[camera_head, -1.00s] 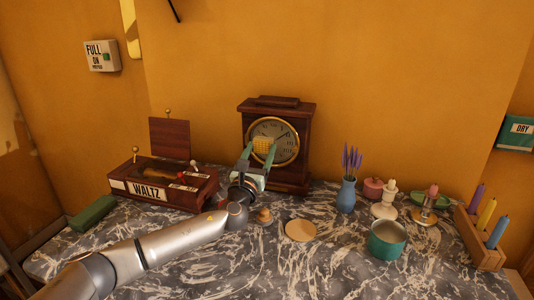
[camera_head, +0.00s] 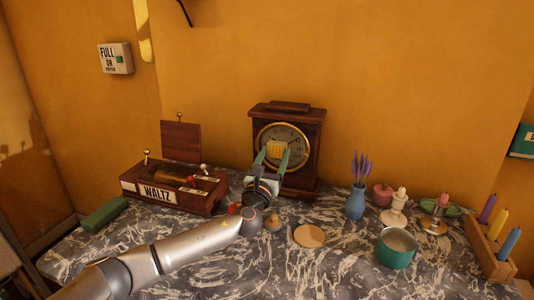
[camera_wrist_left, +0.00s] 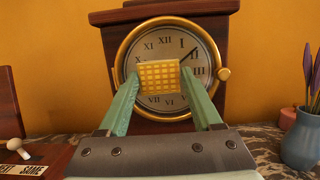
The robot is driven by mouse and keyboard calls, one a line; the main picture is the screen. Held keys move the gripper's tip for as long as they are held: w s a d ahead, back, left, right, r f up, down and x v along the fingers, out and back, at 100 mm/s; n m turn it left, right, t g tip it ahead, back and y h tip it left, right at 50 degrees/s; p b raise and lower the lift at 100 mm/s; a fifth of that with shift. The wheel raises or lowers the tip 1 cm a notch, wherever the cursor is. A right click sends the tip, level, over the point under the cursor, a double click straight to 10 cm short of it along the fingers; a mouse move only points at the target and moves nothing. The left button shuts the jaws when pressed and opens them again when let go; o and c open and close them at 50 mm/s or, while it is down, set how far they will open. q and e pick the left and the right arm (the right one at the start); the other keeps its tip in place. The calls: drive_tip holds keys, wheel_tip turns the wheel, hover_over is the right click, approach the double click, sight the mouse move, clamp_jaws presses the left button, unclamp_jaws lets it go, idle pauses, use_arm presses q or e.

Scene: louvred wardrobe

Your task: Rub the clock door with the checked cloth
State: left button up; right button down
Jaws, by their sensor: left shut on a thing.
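The wooden mantel clock (camera_head: 307,121) stands upright at the back of the marble top. Its round, brass-rimmed door (camera_head: 308,134) has a dial behind it, and a small knob (camera_wrist_left: 224,74) sits on its right edge in the left wrist view. My left gripper (camera_head: 276,154) is in front of the dial, shut on the yellow checked cloth (camera_wrist_left: 159,77), which is held as a flat pad between the green fingers. The cloth hides the dial's centre and left part. I cannot tell whether it touches the door. My right gripper is not in view.
A wooden music box labelled WALTZ (camera_head: 157,194) with a raised lid stands left of the clock. A blue vase (camera_head: 355,203) with lavender, a white candlestick (camera_head: 396,209) and a teal pot (camera_head: 397,248) stand right. A round wooden disc (camera_head: 309,236) lies in front.

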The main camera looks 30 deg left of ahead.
use_arm(q)
drive_tip(key=shift+w+d+r, duration=0.1)
drive_tip(key=shift+w+d, duration=0.15)
drive_tip(key=shift+d, duration=0.7)
drive_tip(key=shift+w+d, duration=0.25)
drive_tip(key=shift+d, duration=0.65)
drive_tip(key=shift+s+d+p, duration=0.1)
drive_tip(key=shift+p, duration=0.3)
drive_tip(key=a, duration=0.3)
drive_tip(key=shift+s+f, duration=0.2)
drive_tip(key=shift+s, duration=0.1)
drive_tip(key=shift+s+a+r, duration=0.1)
drive_tip(key=shift+s+a, duration=0.05)
drive_tip(key=shift+a, duration=0.2)
drive_tip(key=shift+s+a+b, duration=0.2)
drive_tip(key=shift+a+b, duration=0.1)
drive_tip(key=shift+a, duration=0.7)
drive_tip(key=shift+s+a+b, duration=0.15)
drive_tip(key=shift+a+b, duration=0.15)
drive_tip(key=shift+a, duration=0.65)
